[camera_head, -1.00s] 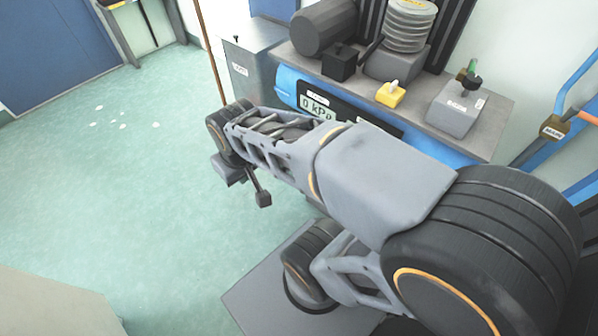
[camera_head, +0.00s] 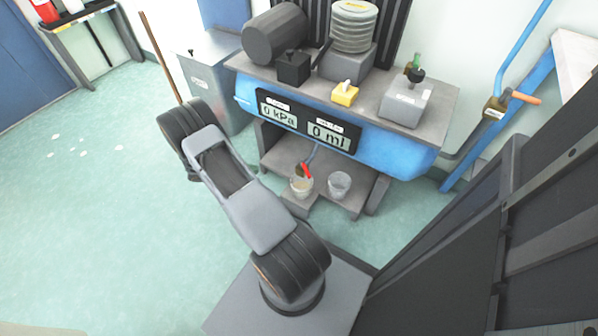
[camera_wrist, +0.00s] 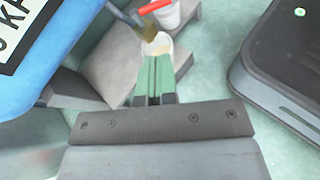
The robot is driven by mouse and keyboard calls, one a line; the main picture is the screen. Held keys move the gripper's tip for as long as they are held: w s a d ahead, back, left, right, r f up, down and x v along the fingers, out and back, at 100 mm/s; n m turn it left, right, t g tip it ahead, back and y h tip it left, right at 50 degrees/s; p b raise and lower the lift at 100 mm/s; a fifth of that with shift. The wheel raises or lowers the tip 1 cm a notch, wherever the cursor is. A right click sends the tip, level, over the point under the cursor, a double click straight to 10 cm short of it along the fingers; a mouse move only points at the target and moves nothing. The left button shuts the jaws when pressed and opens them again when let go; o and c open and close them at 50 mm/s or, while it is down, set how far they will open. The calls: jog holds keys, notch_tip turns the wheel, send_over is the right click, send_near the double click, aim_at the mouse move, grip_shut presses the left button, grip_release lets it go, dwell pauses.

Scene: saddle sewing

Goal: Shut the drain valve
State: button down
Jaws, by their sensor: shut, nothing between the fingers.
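The drain valve shows as a small red lever (camera_head: 306,171) under the blue tank (camera_head: 390,150), above a clear cup (camera_head: 301,188) with tan contents. In the wrist view the red lever (camera_wrist: 155,7) is at the top edge, beside a brass-coloured body (camera_wrist: 128,18). I cannot tell from its angle whether the valve is open or shut. My gripper (camera_wrist: 156,58) has green fingers, closed together and empty. The fingertips point toward the cup and lie below the lever in the wrist view, apart from it. My gripper does not show in the head view.
A second clear cup (camera_head: 339,185) stands right of the first on the low shelf. Displays (camera_head: 307,122) on the tank read 0 kPa and 0 ml. A blue pipe with an orange-handled valve (camera_head: 525,98) is at right.

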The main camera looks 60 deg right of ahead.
aim_at(306, 171)
jog(key=s+d+f+n+h+b, duration=0.1)
jog(key=s+d+f, duration=0.4)
jog(key=d, duration=0.2)
jog(key=s+d+f+n+h+b, duration=0.1)
jog(key=s+d+f+b, duration=0.1)
jog(key=s+d+f, duration=0.3)
jog(key=shift+s+d+n+g, duration=0.3)
jog(key=shift+s+d, duration=0.2)
jog(key=shift+d, duration=0.45)
